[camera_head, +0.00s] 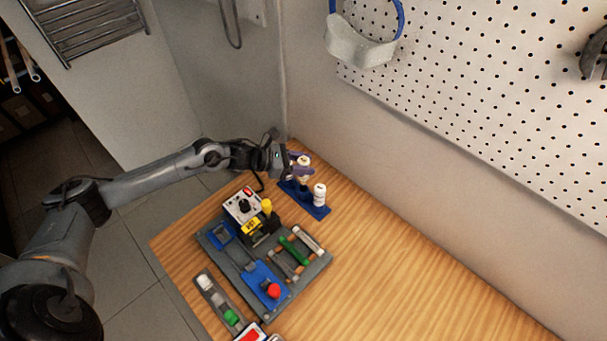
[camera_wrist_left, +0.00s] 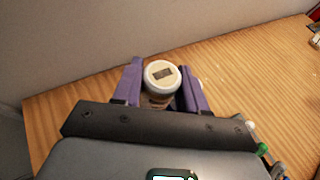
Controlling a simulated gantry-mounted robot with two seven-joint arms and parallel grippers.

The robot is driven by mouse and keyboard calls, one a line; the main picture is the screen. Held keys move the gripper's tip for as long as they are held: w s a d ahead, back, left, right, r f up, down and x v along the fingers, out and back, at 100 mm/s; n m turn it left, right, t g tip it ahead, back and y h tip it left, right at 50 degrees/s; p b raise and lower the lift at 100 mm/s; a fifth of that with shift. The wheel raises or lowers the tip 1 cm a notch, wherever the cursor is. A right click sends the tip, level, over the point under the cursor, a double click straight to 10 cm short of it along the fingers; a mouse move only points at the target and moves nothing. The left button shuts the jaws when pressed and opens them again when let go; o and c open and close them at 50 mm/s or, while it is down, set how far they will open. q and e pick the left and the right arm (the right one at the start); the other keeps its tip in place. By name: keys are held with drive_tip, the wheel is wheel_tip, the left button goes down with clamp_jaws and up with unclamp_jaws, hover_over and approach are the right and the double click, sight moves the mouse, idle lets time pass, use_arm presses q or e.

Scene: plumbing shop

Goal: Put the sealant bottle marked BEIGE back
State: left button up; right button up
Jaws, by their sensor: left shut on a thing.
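My left gripper (camera_head: 300,167) is at the back left of the table and shut on a bottle (camera_head: 304,160) with a pale cap. In the left wrist view the bottle (camera_wrist_left: 161,75) sits upright between the purple fingers, a dark label on its cap; the lettering is too small to read. The bottle is over the far end of a blue rack (camera_head: 318,211); I cannot tell whether it touches the rack. A second white bottle (camera_head: 319,192) stands at the rack's near end. My right gripper is not in view.
A grey board (camera_head: 302,284) carries a switch box (camera_head: 242,207), colored rods and a red knob (camera_head: 273,291). A narrow grey tray (camera_head: 222,305) lies left of it. The wall rises just behind the rack. The table's right side is clear.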

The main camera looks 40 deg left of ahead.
use_arm(q)
drive_tip(key=shift+w+f, duration=0.1)
drive_tip(key=shift+f, duration=2.2)
drive_tip(key=shift+f+b, duration=0.55)
drive_tip(key=shift+b, duration=0.15)
drive_tip(key=o, duration=0.5)
